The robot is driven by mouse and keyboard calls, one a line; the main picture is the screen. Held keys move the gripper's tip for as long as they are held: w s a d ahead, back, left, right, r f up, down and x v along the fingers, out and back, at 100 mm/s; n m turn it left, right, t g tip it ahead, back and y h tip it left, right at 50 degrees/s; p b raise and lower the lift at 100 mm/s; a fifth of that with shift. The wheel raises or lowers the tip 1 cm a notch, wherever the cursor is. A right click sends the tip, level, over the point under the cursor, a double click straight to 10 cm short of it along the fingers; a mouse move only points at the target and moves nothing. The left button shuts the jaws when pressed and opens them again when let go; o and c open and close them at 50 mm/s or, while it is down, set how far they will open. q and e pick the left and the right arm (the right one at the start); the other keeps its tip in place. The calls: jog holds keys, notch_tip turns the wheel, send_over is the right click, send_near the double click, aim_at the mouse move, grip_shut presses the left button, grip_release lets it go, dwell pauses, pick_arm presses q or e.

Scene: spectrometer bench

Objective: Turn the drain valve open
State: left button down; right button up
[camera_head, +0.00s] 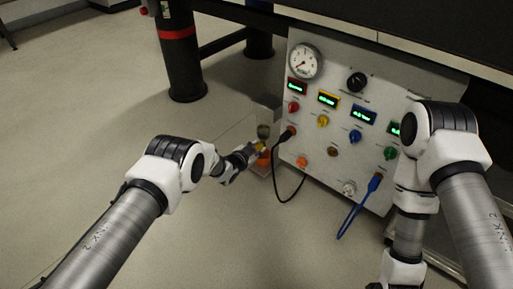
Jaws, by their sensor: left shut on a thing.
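The drain valve's small yellow-orange part (262,151) shows at the left edge of the control panel, low beside a grey pipe-like fitting (264,131). My left gripper (251,152) reaches it from the left and is shut on it; its fingers hide much of the valve, so I cannot tell how far it is turned. My right arm stands in front of the panel's right part. Its gripper is not visible, as the arm runs down out of the bottom of the picture.
The upright panel (325,118) carries a round gauge (305,61), several coloured knobs and green displays. A black cable (287,199) and a blue cable (354,212) hang from it. A dark leg with a red band (178,50) stands behind. The floor at left is clear.

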dwell(0.3)
pick_arm(q)
jog(key=c, duration=0.9)
grip_release()
jog(key=v, duration=1.2)
jog(key=shift+s+f, duration=0.1)
